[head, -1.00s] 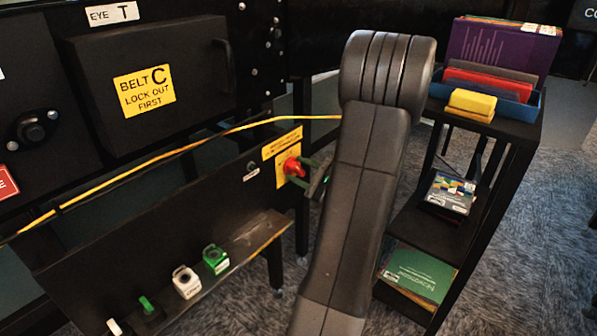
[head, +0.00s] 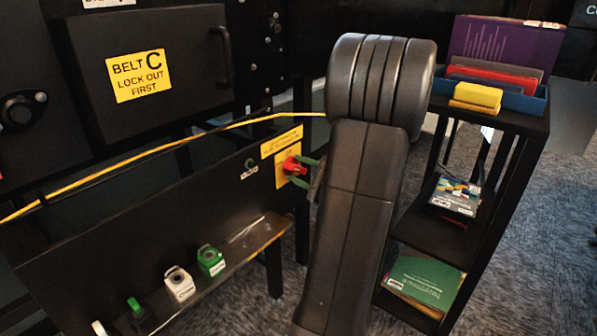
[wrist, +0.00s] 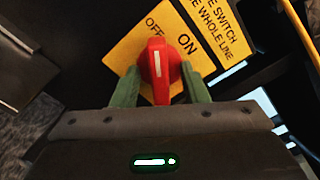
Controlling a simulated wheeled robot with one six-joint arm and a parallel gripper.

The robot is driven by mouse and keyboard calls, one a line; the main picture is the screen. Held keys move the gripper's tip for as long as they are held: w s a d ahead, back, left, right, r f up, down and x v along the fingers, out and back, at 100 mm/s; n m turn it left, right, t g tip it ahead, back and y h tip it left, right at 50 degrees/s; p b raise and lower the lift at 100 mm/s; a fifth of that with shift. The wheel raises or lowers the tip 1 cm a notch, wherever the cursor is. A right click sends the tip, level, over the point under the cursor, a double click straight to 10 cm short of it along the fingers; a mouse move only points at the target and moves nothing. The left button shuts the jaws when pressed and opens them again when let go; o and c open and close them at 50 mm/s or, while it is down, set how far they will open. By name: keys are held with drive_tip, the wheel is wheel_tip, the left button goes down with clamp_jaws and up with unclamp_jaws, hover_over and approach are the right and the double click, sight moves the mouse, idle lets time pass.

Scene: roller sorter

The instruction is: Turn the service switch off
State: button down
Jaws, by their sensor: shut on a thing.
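The service switch is a red knob (wrist: 158,75) with a white mark, set on a yellow plate (wrist: 124,50) lettered OFF and ON. In the wrist view the mark points straight up, toward the word OFF; ON lies to its right. In the head view the knob (head: 290,166) sits at the right end of the black panel. My gripper (wrist: 160,70) is shut on the knob, one green finger on each side. In the head view the gripper (head: 304,170) is partly hidden behind my arm.
A ledge (head: 237,246) below the panel holds several small tagged items, including a green one (head: 210,261) and a white one (head: 179,284). A yellow cable (head: 150,150) runs above the panel. A black shelf cart (head: 503,180) with books and a blue tray stands close right of my arm.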

drive_tip(key=shift+w+a+r+n+b, duration=0.15)
drive_tip(key=shift+w+a+n+b, duration=0.15)
drive_tip(key=shift+n+b, duration=0.8)
drive_tip(key=shift+r+n, duration=0.15)
drive_tip(key=shift+n, duration=0.45)
drive_tip(key=n, duration=0.5)
drive_tip(key=shift+d, duration=0.1)
drive_tip(key=c, duration=1.3)
unclamp_jaws()
drive_tip(key=shift+d, duration=0.1)
drive_tip(key=shift+s+d+f, duration=0.2)
drive_tip(key=shift+s+d, duration=0.1)
drive_tip(key=shift+s, duration=0.2)
drive_tip(key=shift+v, duration=2.65)
drive_tip(key=shift+w+f, duration=0.1)
